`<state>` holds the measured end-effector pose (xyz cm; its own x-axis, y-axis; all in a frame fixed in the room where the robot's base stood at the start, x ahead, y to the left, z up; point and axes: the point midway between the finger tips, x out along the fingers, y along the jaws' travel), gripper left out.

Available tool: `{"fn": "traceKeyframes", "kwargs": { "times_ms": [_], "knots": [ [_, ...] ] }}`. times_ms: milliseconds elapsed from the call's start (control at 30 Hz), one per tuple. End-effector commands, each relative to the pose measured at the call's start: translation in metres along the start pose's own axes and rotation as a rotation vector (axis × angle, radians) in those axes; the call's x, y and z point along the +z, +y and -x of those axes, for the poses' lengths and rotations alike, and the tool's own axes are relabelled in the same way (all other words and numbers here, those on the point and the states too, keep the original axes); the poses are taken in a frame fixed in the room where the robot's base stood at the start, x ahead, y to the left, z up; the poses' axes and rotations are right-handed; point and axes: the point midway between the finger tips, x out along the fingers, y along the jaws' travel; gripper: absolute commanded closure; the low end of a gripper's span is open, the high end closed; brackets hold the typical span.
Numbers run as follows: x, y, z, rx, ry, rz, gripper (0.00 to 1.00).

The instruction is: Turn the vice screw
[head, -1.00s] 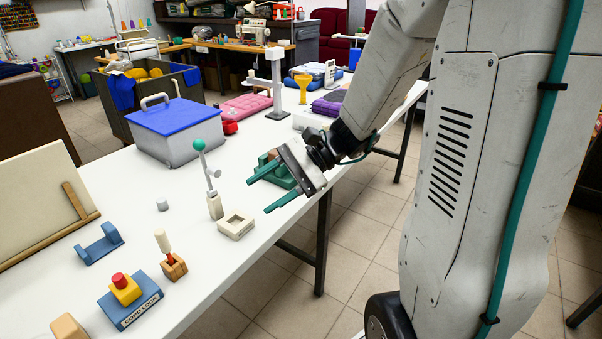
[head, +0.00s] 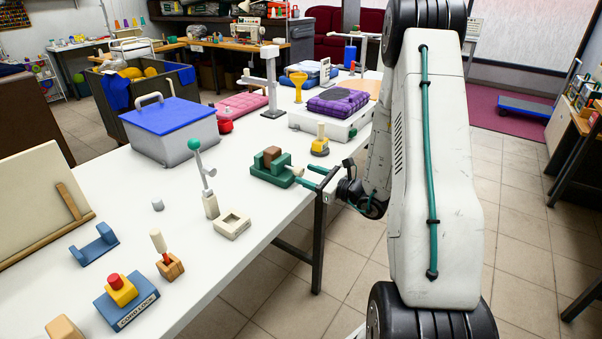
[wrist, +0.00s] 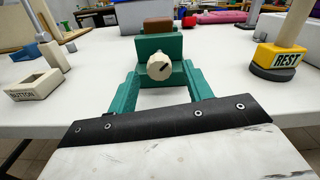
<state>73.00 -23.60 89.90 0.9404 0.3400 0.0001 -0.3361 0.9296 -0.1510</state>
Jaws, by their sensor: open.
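A green vice (head: 268,174) with a brown block in its jaws stands near the table's front edge. It is straight ahead in the wrist view (wrist: 173,46). Its screw end is a round cream knob (wrist: 159,67) with a dark slanted mark, facing me; it also shows in the head view (head: 297,170). My gripper (head: 306,174) is open at the table edge, its green fingers pointing at the vice. In the wrist view the fingers (wrist: 160,76) lie to the left and right of the knob, with gaps; I see no contact.
A yellow "REST" stand (wrist: 280,60) is right of the vice. A cream "BUTTON" box (wrist: 35,88) is at left. A blue-lidded bin (head: 175,130) and a lever with a green ball (head: 208,185) stand farther left.

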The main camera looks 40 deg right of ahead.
Motion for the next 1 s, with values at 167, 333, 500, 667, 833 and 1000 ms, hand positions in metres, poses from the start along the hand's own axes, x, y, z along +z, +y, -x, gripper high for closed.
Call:
{"fn": "traceKeyframes", "kwargs": {
  "times_ms": [167,333,500,667,833,1000],
  "knots": [
    [0.000,0.001,-0.024,0.002,0.000,0.000,0.50],
    [0.000,0.001,-0.032,0.001,0.000,0.000,0.50],
    [0.000,0.000,-0.032,0.001,0.000,0.000,0.50],
    [0.000,0.001,-0.032,0.001,0.000,0.000,0.80],
    [0.000,0.000,-0.032,0.001,0.000,-0.002,0.94],
    [0.000,0.000,-0.032,0.001,0.000,-0.104,0.94]
  ]
}}
